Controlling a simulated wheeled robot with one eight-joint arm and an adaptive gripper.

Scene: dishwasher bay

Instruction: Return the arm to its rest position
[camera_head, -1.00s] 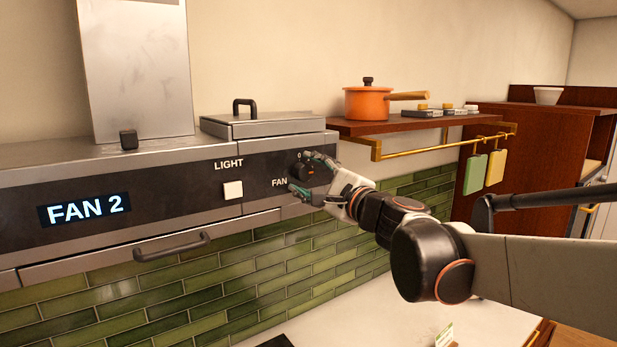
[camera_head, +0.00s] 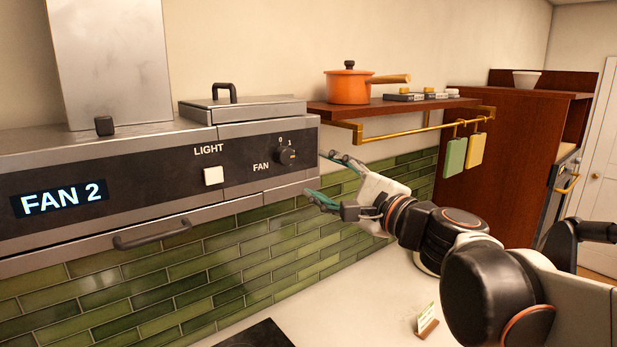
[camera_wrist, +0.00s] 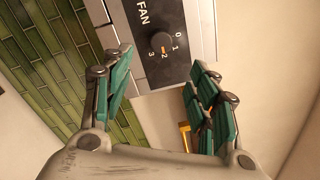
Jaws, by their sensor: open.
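My gripper (camera_head: 318,175) is open and empty in the head view, just right of the range hood's (camera_head: 160,190) right end and apart from it. Its green-padded fingers are spread. The round black fan knob (camera_head: 286,156) on the hood front is free of the fingers. In the wrist view the knob (camera_wrist: 162,43) shows between and beyond the two open fingers, with its orange mark by the 2. The hood display reads FAN 2. My arm reaches in from the lower right.
A wooden shelf (camera_head: 400,109) with an orange pot (camera_head: 347,87) and a brass rail (camera_head: 430,126) is above and behind my gripper. Two cutting boards (camera_head: 456,154) hang from the rail. A counter (camera_head: 380,305) with a small card stand (camera_head: 428,320) lies below. A brown cabinet (camera_head: 510,160) stands behind.

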